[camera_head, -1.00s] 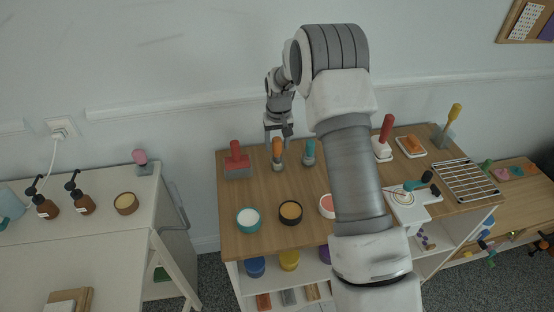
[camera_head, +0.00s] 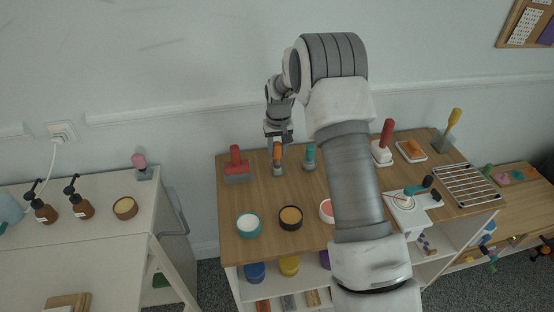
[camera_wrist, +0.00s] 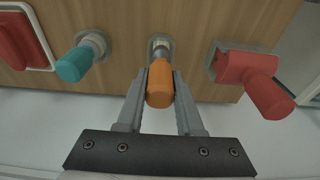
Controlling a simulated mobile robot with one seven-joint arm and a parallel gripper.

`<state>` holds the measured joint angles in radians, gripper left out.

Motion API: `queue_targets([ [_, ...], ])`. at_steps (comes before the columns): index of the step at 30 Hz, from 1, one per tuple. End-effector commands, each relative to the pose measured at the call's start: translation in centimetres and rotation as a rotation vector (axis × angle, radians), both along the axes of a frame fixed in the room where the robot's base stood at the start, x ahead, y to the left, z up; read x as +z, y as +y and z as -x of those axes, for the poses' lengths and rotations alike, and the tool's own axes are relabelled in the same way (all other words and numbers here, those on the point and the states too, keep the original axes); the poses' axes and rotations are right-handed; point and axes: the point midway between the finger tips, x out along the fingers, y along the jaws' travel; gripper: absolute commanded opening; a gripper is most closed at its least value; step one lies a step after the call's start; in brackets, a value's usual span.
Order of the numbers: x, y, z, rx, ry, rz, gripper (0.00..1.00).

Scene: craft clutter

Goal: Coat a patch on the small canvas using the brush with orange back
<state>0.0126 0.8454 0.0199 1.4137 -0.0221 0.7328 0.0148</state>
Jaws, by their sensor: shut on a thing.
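The brush with the orange back (camera_head: 277,155) stands upright in a small grey holder near the back edge of the wooden table. My gripper (camera_head: 277,141) is above it, with its fingers around the orange handle. In the wrist view the orange handle (camera_wrist: 160,85) sits between the two fingers, shut on it, and its lower end is still at the holder. A white panel with a round mark (camera_head: 405,213) lies at the table's right front; it may be the small canvas, but I cannot tell for sure.
A red-handled tool (camera_head: 235,166) stands left of the brush and a teal-handled one (camera_head: 309,157) right of it. Open pots in teal (camera_head: 248,224), black (camera_head: 290,217) and pink line the front. A wire rack (camera_head: 466,183) is at the right. My arm hides part of the table.

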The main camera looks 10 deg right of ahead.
Motion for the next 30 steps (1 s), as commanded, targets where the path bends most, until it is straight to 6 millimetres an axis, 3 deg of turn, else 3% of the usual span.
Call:
queue_targets([
  [24, 5.6, 0.0, 0.0, 0.0, -0.001, 0.0, 0.0],
  [30, 6.1, 0.0, 0.0, 0.0, -0.001, 0.0, 0.0],
])
